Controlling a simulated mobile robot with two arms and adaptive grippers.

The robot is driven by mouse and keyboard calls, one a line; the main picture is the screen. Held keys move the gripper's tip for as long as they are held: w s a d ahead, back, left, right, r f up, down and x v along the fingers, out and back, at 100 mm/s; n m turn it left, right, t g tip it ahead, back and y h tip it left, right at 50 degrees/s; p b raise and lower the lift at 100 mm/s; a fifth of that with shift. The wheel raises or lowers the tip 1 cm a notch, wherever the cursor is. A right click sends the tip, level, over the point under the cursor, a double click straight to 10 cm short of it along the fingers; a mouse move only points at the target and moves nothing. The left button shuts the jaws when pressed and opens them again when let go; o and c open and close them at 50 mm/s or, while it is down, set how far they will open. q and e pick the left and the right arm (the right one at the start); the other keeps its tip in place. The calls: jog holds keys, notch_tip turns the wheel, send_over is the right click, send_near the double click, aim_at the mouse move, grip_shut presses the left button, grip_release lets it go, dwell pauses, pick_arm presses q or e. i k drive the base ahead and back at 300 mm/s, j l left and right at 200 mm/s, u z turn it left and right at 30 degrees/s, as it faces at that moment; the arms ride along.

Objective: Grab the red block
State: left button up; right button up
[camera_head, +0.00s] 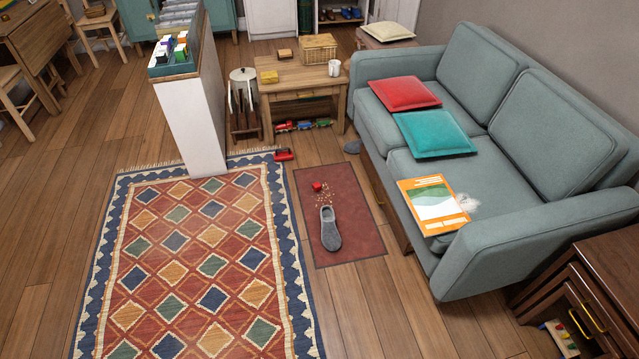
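Neither of my grippers shows in the head view.
A grey slipper (329,230) lies on the mat. The patterned rug (200,250) fills the left floor. A grey-blue sofa (470,260) stands right, a wooden side table (300,76) behind, a white partition (190,125) left. A toy train (300,126) sits under the side table.

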aim_at(317, 186)
jog(key=i+j+z, duration=0.35)
jog(key=i+j, duration=1.05)
jog(key=i, duration=0.1)
